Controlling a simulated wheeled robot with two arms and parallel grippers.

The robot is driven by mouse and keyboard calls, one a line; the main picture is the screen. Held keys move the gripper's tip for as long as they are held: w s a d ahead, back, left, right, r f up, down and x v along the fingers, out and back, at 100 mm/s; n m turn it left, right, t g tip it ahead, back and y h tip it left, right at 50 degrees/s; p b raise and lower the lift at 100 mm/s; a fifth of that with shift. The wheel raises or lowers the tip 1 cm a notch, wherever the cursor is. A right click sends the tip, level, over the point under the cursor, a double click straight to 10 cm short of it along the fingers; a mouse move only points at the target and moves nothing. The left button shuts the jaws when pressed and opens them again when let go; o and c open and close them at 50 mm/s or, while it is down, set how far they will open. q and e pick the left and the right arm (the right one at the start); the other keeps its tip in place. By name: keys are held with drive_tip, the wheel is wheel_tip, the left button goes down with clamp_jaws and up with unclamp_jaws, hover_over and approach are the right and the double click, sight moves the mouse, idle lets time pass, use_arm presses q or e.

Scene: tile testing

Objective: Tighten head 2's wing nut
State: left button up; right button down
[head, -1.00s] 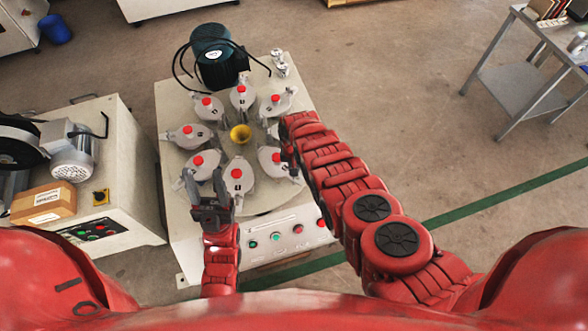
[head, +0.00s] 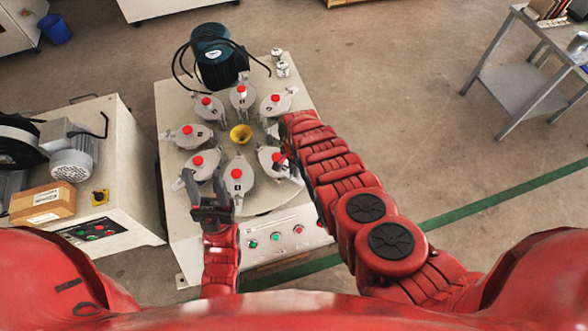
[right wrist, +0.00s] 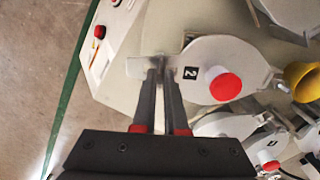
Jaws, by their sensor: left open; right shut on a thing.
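Head 2 (right wrist: 215,72), a round grey pot with a red knob and a "2" label, fills the middle of the right wrist view. In the head view it is on the right front of the ring, partly hidden by my right arm. Its wing nut (right wrist: 160,66) is at the outer edge, mostly hidden between my fingertips. My right gripper (right wrist: 162,78) is shut on it. My left gripper (head: 211,208) is open and empty, low at the front left of the ring.
The grey machine top (head: 180,245) carries several similar heads around a yellow funnel (head: 240,134). A dark green motor (head: 215,52) with black cables stands behind. Coloured buttons line the front panel (head: 275,238). Another machine (head: 125,165) stands at the left.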

idle(0.4)
drive_tip(key=c, duration=1)
unclamp_jaws()
drive_tip(key=shift+o, duration=0.2)
drive_tip(key=shift+w+r+p, duration=0.1)
drive_tip(key=shift+r+p, duration=0.2)
drive_tip(key=shift+r, duration=0.2)
wheel_tip(320, 180, up, 6)
drive_tip(key=shift+f+p, duration=0.25)
drive_tip(key=shift+p, duration=0.8)
wheel_tip(320, 180, up, 11)
drive_tip(key=shift+p, duration=0.35)
drive_tip(key=shift+f, duration=0.1)
